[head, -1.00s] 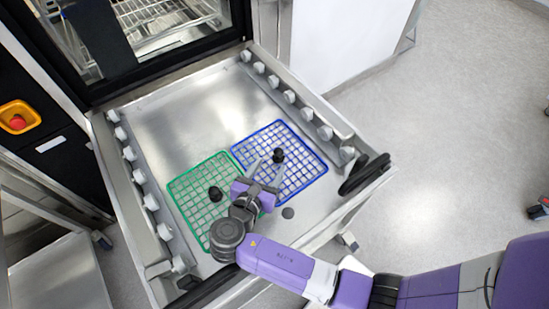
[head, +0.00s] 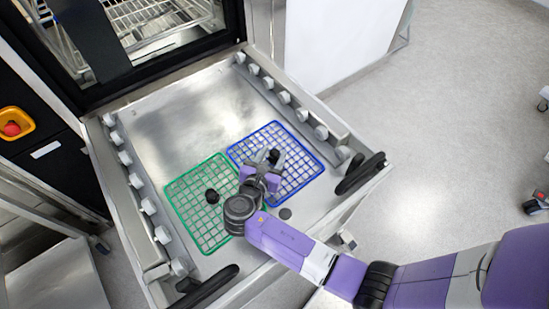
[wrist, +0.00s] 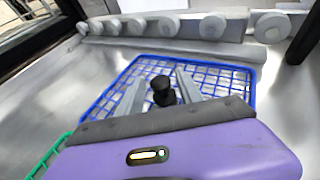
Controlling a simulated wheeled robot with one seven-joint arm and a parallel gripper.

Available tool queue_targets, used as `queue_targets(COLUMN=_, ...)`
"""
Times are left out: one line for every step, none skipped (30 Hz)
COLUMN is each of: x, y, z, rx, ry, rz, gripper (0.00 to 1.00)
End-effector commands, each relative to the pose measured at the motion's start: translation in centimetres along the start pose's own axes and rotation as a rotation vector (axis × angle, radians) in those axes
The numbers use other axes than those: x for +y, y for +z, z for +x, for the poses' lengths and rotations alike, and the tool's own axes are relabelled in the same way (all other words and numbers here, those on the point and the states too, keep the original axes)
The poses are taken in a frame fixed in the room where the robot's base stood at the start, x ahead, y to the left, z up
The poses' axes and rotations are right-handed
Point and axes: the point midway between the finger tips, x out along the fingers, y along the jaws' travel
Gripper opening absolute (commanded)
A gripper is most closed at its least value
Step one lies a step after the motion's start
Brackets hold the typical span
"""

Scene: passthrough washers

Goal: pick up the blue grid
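The blue grid (head: 300,167) lies flat on the steel tray, right of the green grid. A black knob (head: 275,156) stands up from its middle. My gripper (head: 268,158) is over the blue grid, with its fingers on either side of the knob. In the wrist view the gripper (wrist: 162,88) is open, and the black knob (wrist: 162,90) stands between the fingers with a gap on each side. The blue grid (wrist: 219,67) spreads beyond the fingers there. Whether the fingers are level with the knob's top or lower I cannot tell.
The green grid (head: 185,208) with its own black knob (head: 212,196) lies to the left. The steel tray (head: 170,125) has raised sides lined with white rollers and black handles in front. Its back half is clear. The washer's opening is behind it.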

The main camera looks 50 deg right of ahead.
Motion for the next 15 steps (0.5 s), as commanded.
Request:
queue_targets(x=0.0, y=0.0, z=-0.01, rx=0.0, ry=0.0, rz=0.0, gripper=0.31)
queue_targets(x=0.0, y=0.0, z=-0.01, rx=0.0, ry=0.0, rz=0.0, gripper=0.25)
queue_targets(x=0.0, y=0.0, z=-0.01, rx=0.0, ry=0.0, rz=0.0, gripper=0.17)
queue_targets(x=0.0, y=0.0, z=-0.02, rx=0.0, ry=0.0, rz=0.0, gripper=0.11)
queue_targets(x=0.0, y=0.01, z=-0.02, rx=0.0, ry=0.0, rz=0.0, gripper=0.05)
queue_targets(x=0.0, y=0.0, z=-0.02, rx=0.0, ry=0.0, rz=0.0, gripper=0.0)
queue_targets(x=0.0, y=0.0, z=-0.02, rx=0.0, ry=0.0, rz=0.0, gripper=0.0)
queue_targets(x=0.0, y=0.01, z=-0.02, rx=0.0, ry=0.0, rz=0.0, gripper=0.0)
queue_targets(x=0.0, y=0.0, z=-0.03, rx=0.0, ry=0.0, rz=0.0, gripper=0.0)
queue_targets(x=0.02, y=0.07, z=-0.03, rx=-0.001, ry=0.0, rz=0.001, gripper=0.0)
queue_targets(x=0.03, y=0.07, z=-0.03, rx=-0.001, ry=0.0, rz=0.001, gripper=0.0)
queue_targets(x=0.03, y=0.07, z=-0.03, rx=-0.001, ry=0.0, rz=0.001, gripper=0.0)
queue_targets(x=0.03, y=0.07, z=-0.03, rx=-0.001, ry=0.0, rz=0.001, gripper=0.0)
queue_targets(x=0.02, y=0.07, z=-0.03, rx=-0.001, ry=0.0, rz=0.001, gripper=0.0)
queue_targets(x=0.03, y=0.08, z=-0.04, rx=-0.001, ry=0.0, rz=0.001, gripper=0.0)
